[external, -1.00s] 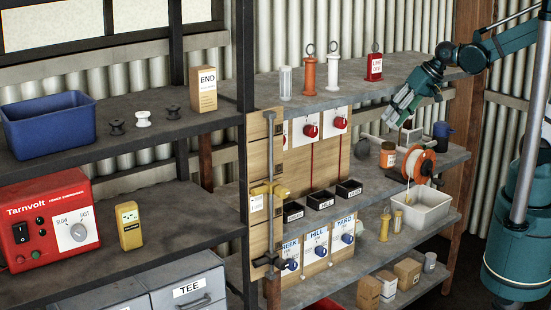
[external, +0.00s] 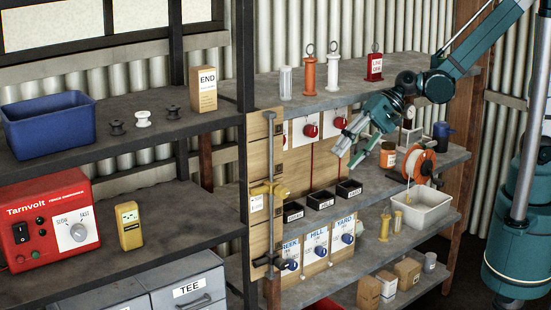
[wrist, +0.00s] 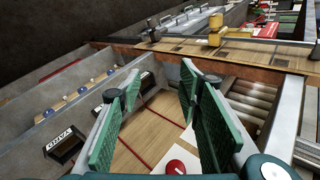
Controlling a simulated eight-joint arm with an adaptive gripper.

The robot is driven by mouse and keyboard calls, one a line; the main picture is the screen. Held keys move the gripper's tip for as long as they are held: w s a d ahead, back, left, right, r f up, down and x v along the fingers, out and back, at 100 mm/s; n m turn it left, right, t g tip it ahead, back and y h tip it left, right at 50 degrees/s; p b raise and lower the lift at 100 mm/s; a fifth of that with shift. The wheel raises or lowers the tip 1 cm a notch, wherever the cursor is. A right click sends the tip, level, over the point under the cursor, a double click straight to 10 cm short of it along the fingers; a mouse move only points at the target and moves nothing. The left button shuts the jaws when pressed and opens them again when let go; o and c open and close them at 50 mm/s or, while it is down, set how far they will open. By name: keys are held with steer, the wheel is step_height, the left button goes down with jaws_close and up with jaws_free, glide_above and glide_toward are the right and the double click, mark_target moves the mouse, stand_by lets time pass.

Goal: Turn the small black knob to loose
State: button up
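I cannot make out with certainty a small black knob or a "loose" mark in any view. A small dark part (external: 440,182) shows at the lower right of the orange-rimmed reel (external: 419,164) on the right shelf, too small to identify. My gripper (external: 346,158) is open and empty in the air before the wooden panel, left of the reel. In the wrist view its green finger pads (wrist: 160,80) stand wide apart with nothing between them. A red knob (wrist: 175,167) shows at the bottom of that view.
Red knobs (external: 311,131) and blue knobs (external: 348,239) sit on the panel, with black bins (external: 320,200) between. A white tub (external: 428,212) stands below the reel. A yellow-handled vertical bar (external: 270,190) stands at the panel's left. A red Tarnvolt box (external: 45,225) is far left.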

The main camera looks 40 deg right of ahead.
steer(key=s+a+f+n+g+h, duration=0.1)
steer(key=s+a+f, duration=0.2)
steer(key=a+f, duration=0.35)
steer(key=n+t+h+b, duration=0.6)
steer(key=n+t+h, duration=0.2)
steer(key=t+h, duration=0.1)
glide_above(284, 267)
steer(key=a, duration=0.2)
step_height(284, 267, down, 12)
steer(key=s+d+f+m+t+b, duration=0.1)
steer(key=s+f+m+t+b, duration=0.5)
steer(key=f, duration=0.4)
steer(key=shift+s+d+m+t+b, duration=0.3)
steer(key=shift+s+d+m+t, duration=0.1)
steer(key=shift+s+m+t, duration=0.45)
steer(key=shift+w, duration=0.25)
steer(key=shift+w+d+b, duration=0.1)
steer(key=shift+w+b, duration=0.8)
steer(key=shift+w, duration=2.9)
